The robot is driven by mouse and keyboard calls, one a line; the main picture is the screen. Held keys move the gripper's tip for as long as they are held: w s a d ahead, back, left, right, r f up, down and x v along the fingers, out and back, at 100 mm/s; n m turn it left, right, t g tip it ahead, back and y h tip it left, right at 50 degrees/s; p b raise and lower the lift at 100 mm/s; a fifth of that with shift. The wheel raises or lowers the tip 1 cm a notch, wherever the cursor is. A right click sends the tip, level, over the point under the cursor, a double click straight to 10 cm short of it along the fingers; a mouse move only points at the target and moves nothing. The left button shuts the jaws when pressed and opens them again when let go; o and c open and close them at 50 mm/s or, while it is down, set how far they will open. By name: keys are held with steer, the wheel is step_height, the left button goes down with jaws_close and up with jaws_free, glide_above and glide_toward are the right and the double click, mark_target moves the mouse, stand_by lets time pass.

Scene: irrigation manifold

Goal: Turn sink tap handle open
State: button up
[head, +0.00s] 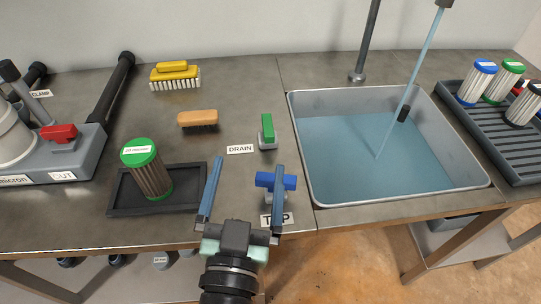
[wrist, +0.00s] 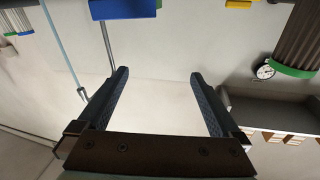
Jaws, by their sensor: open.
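The blue tap handle (head: 264,180) stands on the counter left of the sink, behind a TAP label (head: 267,219) partly hidden by my gripper. My gripper (head: 249,165) is open and empty. In the head view its right finger overlaps the handle and its left finger is left of it; I cannot tell whether they touch. In the wrist view my gripper (wrist: 160,75) has nothing between its fingers, and a blue block (wrist: 123,8), apparently the handle, shows at the top edge. Water (head: 409,90) runs from the spout (head: 445,3) into the sink (head: 400,199), which holds water.
A green drain handle (head: 267,127) stands just behind the tap. A green-capped filter (head: 152,177) sits in a dark tray (head: 122,200) at left. Brushes (head: 198,118) lie farther back. A rack (head: 480,115) with filters is right of the sink.

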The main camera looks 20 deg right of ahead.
steer(key=s+f+g, duration=0.1)
steer(key=s+f, duration=0.5)
steer(key=f, duration=0.1)
steer(key=shift+n, duration=0.4)
steer(key=p+x, duration=0.2)
steer(key=x, duration=0.4)
steer(key=p+x, duration=0.2)
steer(key=x, duration=0.3)
steer(key=shift+w+d+r, duration=0.15)
steer(key=shift+d, duration=0.4)
steer(key=shift+x, duration=0.75)
steer(key=c, duration=1.1)
steer(key=shift+o, duration=0.2)
steer(key=shift+w+a+n+t+y+p, duration=0.1)
steer(key=shift+a+n+t+y+p, duration=0.1)
steer(key=shift+n+t+y+p, duration=0.85)
steer(key=shift+a+n+y+p, duration=0.15)
steer(key=shift+n+y+p, duration=0.35)
steer(key=shift+y, duration=0.55)
